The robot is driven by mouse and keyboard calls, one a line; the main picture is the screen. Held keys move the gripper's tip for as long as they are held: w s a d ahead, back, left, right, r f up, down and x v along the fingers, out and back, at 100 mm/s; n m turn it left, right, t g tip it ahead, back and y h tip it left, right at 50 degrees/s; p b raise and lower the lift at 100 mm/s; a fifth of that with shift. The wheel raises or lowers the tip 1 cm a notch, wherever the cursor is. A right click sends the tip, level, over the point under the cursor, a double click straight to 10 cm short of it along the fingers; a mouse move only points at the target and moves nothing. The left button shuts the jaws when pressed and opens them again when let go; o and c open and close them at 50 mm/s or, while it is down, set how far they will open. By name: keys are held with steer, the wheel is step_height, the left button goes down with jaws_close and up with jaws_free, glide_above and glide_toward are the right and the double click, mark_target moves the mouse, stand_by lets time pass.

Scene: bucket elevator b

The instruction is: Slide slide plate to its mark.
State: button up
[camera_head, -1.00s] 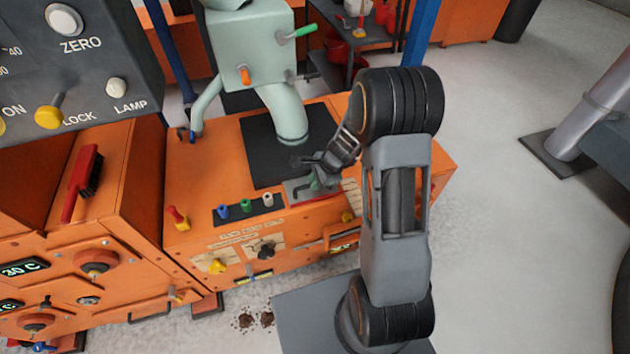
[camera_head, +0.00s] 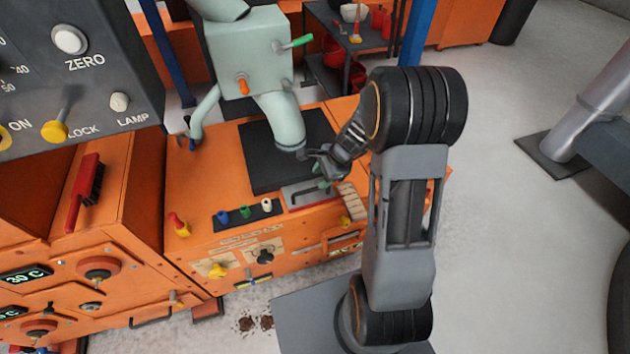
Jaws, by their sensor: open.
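A grey metal plate (camera_head: 298,196), which looks like the slide plate, is set in the top front edge of the orange machine. A small green part (camera_head: 325,183) stands at its right end. My gripper (camera_head: 318,165) is open just above and behind this green part. The fingers overlap the green part in the picture, and I cannot tell whether they touch it. A pale strip with lines (camera_head: 352,202) lies right of the plate. I cannot make out which line is the mark.
A pale green pipe (camera_head: 280,120) comes down onto a black pad (camera_head: 262,165) close behind my gripper. Blue, green and white pegs (camera_head: 245,212) stand left of the plate. A red brush (camera_head: 85,190) lies on the left cabinet.

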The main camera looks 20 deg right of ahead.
steer(key=p+v, duration=0.1)
steer(key=v, duration=0.6)
steer(key=shift+r, duration=0.15)
stand_by(0.3)
